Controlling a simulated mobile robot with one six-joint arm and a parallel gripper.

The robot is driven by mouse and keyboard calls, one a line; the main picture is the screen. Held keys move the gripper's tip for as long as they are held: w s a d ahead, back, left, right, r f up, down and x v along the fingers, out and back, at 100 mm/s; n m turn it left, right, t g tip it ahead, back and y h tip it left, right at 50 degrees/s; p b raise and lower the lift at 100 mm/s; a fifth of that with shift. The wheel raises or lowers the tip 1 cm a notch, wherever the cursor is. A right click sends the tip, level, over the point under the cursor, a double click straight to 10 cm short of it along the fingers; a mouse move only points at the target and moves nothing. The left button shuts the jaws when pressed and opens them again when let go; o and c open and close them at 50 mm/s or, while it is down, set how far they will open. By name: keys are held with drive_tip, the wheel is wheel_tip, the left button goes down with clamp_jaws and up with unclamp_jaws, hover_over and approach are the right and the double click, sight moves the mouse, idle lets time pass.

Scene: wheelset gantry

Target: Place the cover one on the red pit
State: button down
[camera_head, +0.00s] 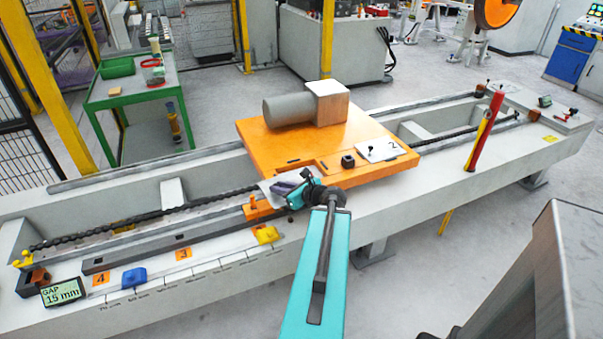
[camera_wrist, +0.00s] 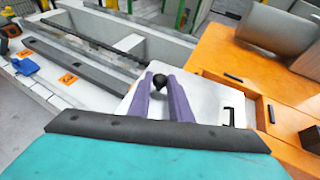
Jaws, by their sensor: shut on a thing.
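My gripper (camera_head: 296,187) has its purple fingers shut on the black knob (camera_wrist: 159,80) of a pale flat plate, cover one (camera_wrist: 200,97). A dark mark like a 1 shows on its right part. In the head view, cover one (camera_head: 268,186) is at the left front corner of the orange platform, partly hidden by the gripper. I cannot tell whether it touches anything below. A second white cover marked 2 (camera_head: 386,147) lies on the platform at the right. I cannot make out a red pit in either view.
The orange platform (camera_head: 255,137) carries a grey cylinder with a block (camera_head: 300,107). The pale bench (camera_head: 215,290) holds a blue block (camera_head: 133,277), a yellow block (camera_head: 267,235), labels 3 and 4, and a gap display (camera_head: 63,291). A red post (camera_head: 485,135) stands at right.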

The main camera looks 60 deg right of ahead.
drive_tip(key=shift+m+h, duration=0.6)
drive_tip(key=shift+h, duration=0.1)
drive_tip(key=s+d, duration=0.2)
drive_tip(key=s, duration=0.2)
drive_tip(key=shift+d+f, duration=0.25)
drive_tip(key=shift+d, duration=0.15)
drive_tip(key=shift+w, duration=0.1)
drive_tip(key=shift+w+d+f+b, duration=0.25)
drive_tip(key=shift+w+d+b, duration=0.2)
drive_tip(key=shift+b, duration=0.6)
drive_tip(key=shift+w+d+b, duration=0.3)
drive_tip(key=shift+d+b, duration=0.25)
drive_tip(key=shift+b, duration=0.5)
drive_tip(key=shift+w+d, duration=0.2)
drive_tip(key=shift+d, duration=0.1)
drive_tip(key=w+d+f, duration=0.1)
drive_tip(key=w+d, duration=0.6)
drive_tip(key=d, duration=0.3)
drive_tip(key=shift+d+p, duration=0.3)
drive_tip(key=shift+p, duration=0.1)
drive_tip(key=shift+w+f, duration=0.1)
drive_tip(key=shift+f, duration=1.65)
